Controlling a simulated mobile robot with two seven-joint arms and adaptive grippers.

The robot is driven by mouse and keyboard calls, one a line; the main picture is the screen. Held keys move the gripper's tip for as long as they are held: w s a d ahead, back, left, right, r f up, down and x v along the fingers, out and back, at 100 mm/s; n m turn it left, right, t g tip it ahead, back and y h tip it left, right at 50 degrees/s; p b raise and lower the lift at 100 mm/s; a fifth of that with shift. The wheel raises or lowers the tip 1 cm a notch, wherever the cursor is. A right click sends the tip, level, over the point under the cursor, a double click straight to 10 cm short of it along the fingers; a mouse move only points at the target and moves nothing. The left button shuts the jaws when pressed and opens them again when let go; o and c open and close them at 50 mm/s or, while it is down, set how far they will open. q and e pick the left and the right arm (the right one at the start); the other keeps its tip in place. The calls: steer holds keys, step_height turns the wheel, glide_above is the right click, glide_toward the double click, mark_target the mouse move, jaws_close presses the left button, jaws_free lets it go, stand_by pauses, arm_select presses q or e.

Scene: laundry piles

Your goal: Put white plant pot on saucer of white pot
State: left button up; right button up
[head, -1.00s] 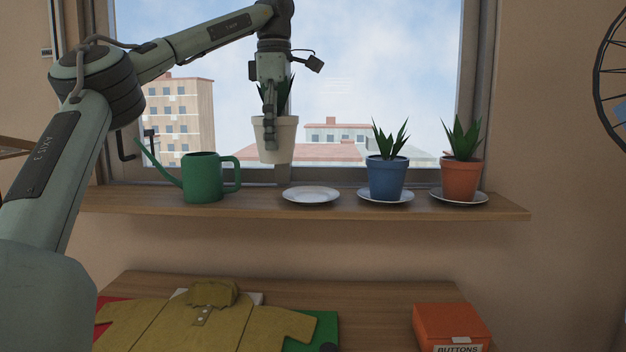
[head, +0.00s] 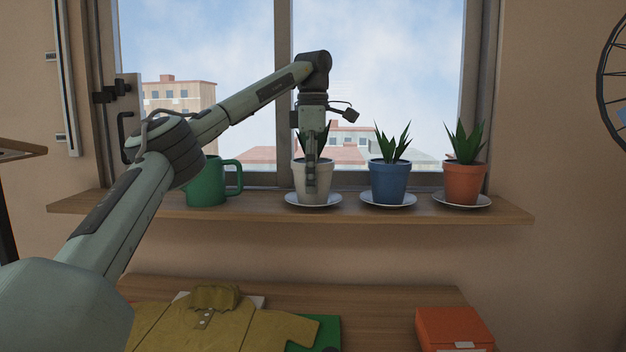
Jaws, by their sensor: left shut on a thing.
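The white plant pot (head: 299,186) holds a green spiky plant and stands upright over its white saucer (head: 330,202) on the window sill. The pot's base appears to be on the saucer; whether a thin gap is left cannot be told. My left gripper (head: 312,186) comes down from above and is shut on the pot's rim and wall, with a finger in front of the pot. Part of the pot and plant is hidden behind the gripper. My right gripper is not in view.
On the sill (head: 250,212), a blue pot (head: 388,184) and an orange pot (head: 463,184) stand on saucers to the right. Below, a table holds a mustard shirt (head: 215,325) and an orange box (head: 453,328).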

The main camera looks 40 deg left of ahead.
arm_select(q)
steer(key=o, duration=1.6)
steer(key=shift+c, duration=0.2)
steer(key=shift+r, duration=0.1)
steer(key=shift+r, duration=3.75)
